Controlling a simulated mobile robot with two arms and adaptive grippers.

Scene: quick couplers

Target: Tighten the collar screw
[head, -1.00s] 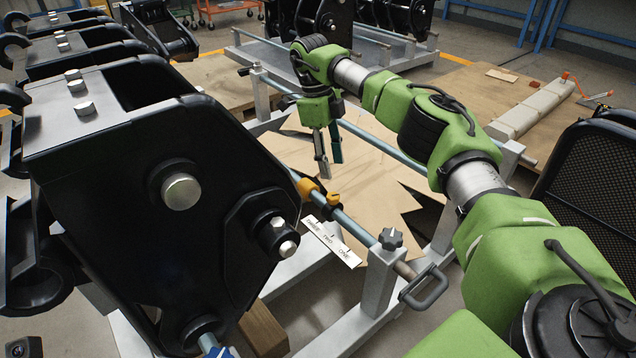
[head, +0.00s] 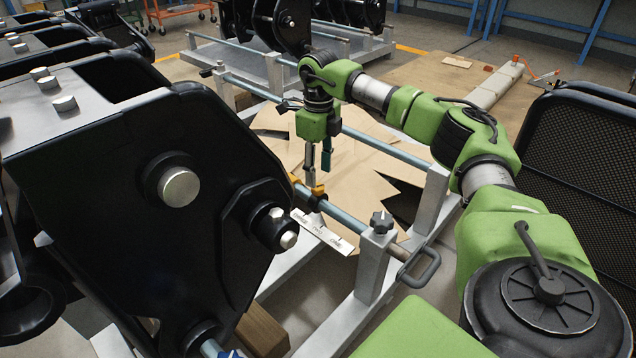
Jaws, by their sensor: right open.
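The yellow collar (head: 294,180) sits around the steel rod (head: 345,217), beside the large black coupler. A small yellow piece (head: 319,190), which looks like the collar's screw handle, shows on its right side over a dark part. My right gripper (head: 317,168) points down just above this yellow piece, with its two fingers apart and nothing between them. The fingertips are very close to the yellow piece; I cannot tell whether they touch it. A white strip marked THREE, TWO, ONE (head: 322,232) lies below the rod. My left gripper is not in view.
The black coupler (head: 130,220) fills the left side. A grey post (head: 375,265) with a black knob (head: 381,222) and a handle (head: 420,268) stands at the rod's near end. Cardboard (head: 350,175) lies beneath the frame. A black mesh panel (head: 585,170) stands at right.

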